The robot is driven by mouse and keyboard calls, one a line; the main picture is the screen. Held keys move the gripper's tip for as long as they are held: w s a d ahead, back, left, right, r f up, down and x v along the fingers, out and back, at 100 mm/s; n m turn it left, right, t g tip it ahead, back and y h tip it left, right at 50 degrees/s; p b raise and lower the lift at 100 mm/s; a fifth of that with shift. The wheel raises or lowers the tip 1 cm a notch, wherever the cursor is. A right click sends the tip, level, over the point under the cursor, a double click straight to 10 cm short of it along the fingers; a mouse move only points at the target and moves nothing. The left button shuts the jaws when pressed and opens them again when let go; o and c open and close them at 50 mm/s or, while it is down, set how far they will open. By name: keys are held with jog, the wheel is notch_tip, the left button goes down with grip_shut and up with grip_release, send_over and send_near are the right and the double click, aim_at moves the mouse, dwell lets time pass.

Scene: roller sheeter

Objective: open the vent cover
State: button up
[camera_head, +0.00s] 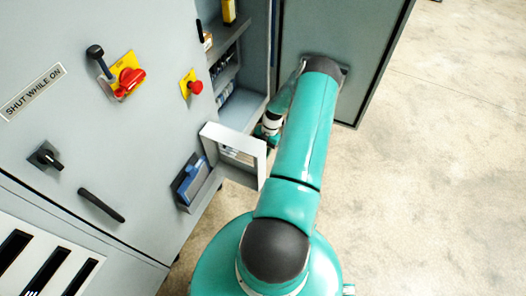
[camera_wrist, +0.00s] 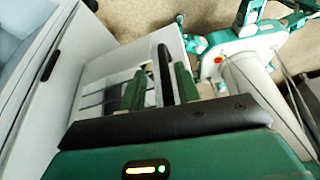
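The vent cover looks like the pale framed panel (camera_head: 213,134) beside the cabinet edge in the head view. It stands out at an angle from the cabinet front. In the wrist view it looks like the pale panel with dark slots (camera_wrist: 118,66). A black bar handle (camera_wrist: 165,72) rises in front of that panel. My gripper (camera_wrist: 160,88) has its two green fingers on either side of the handle, with a gap showing on the left side. In the head view, my gripper (camera_head: 270,130) is small and partly hidden by my arm.
The grey cabinet (camera_head: 130,170) carries a red switch (camera_head: 130,80), a red knob (camera_head: 195,87), black handles and a blue box (camera_head: 192,180). An open compartment with shelves (camera_head: 228,45) and a large grey door (camera_head: 335,35) lie behind. Clear floor (camera_head: 440,170) is at right.

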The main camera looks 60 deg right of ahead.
jog(key=v, duration=1.4)
jog(key=shift+a, duration=0.1)
